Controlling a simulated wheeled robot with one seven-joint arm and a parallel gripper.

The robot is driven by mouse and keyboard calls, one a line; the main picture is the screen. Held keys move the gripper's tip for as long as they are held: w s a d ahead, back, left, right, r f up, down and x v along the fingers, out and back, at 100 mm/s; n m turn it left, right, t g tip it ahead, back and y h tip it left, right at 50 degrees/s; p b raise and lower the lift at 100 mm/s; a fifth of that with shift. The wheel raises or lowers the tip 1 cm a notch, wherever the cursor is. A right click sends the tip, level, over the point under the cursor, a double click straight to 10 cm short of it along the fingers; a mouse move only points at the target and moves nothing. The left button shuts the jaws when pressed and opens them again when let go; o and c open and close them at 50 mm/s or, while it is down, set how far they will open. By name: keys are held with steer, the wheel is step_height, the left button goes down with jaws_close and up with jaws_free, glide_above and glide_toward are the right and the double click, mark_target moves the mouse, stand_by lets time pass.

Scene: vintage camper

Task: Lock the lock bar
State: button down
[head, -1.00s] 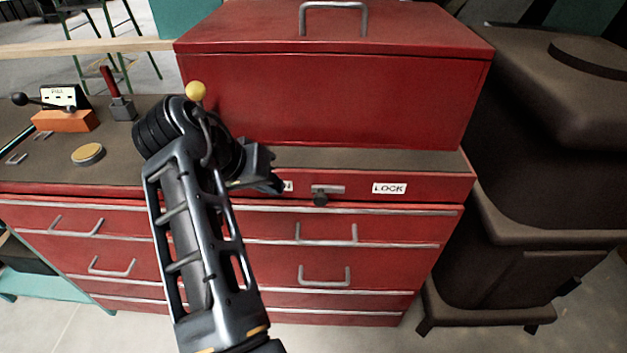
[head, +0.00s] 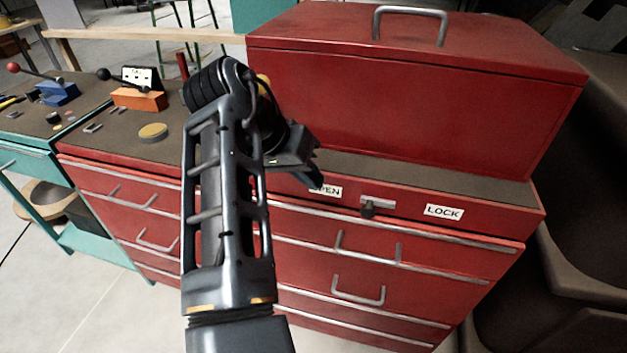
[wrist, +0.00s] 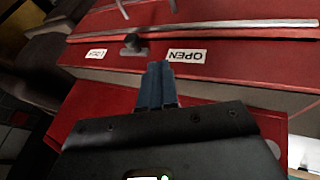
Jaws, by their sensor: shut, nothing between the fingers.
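The lock bar is a short silver slide with a dark knob (head: 368,209) on the red front strip of the tool cabinet. It sits between the OPEN label (head: 328,191) on its left and the LOCK label (head: 443,211) on its right. My gripper (head: 316,172) is shut and empty, up and left of the knob, beside the OPEN label. In the wrist view, upside down, the closed fingertips (wrist: 155,68) point toward the strip between the knob (wrist: 132,43) and the OPEN label (wrist: 187,56). I cannot tell whether they touch the strip.
A red lidded box (head: 420,100) stands on the cabinet top behind the strip. Red drawers (head: 370,265) with metal handles are below. A dark brown bulky object (head: 590,200) stands at the right. A teal bench (head: 35,165) with levers is at the left.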

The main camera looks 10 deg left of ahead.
mark_target(374, 207)
steer(key=shift+w+d+f+b, duration=0.35)
steer(key=shift+d+f+b, duration=0.4)
steer(key=shift+d+f, duration=0.4)
steer(key=shift+w+d+f+b, duration=0.4)
steer(key=shift+d+f+b, duration=0.4)
steer(key=shift+d+f, duration=0.35)
steer(key=shift+w+d+f+b, duration=0.35)
steer(key=shift+d+f+b, duration=0.4)
steer(key=shift+d+f, duration=0.4)
steer(key=d+p, duration=0.2)
steer(key=d, duration=0.2)
steer(key=shift+d+r, duration=0.1)
steer(key=shift+d, duration=0.05)
steer(key=shift+s+d, duration=0.1)
steer(key=shift+d, duration=0.2)
